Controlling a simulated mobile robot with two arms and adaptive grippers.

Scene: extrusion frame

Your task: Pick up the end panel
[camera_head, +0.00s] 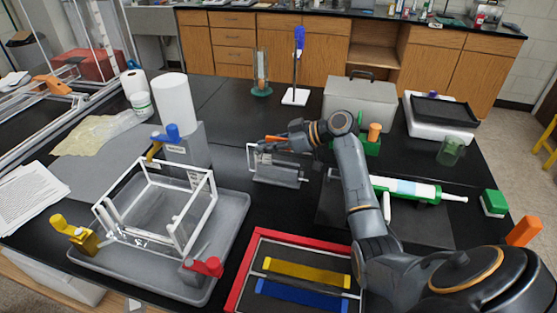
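My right arm comes in from the lower right, and its gripper (275,143) is at the top edge of a small white-edged rectangular piece (278,178) in the middle of the table. This piece stands upright and looks like the end panel, but I cannot tell for sure. The fingers are small and dark here, so I cannot tell whether they are open or shut on it. A white extrusion frame (205,205) stands in a grey tray (228,240) at the left. My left gripper is not in view.
Yellow (75,234), red (205,266) and blue (172,134) clamps surround the frame. A red-rimmed tray (252,250) with yellow and blue strips lies in front. A white-and-green cartridge (410,189) lies right of my arm. A grey case (358,104) stands behind.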

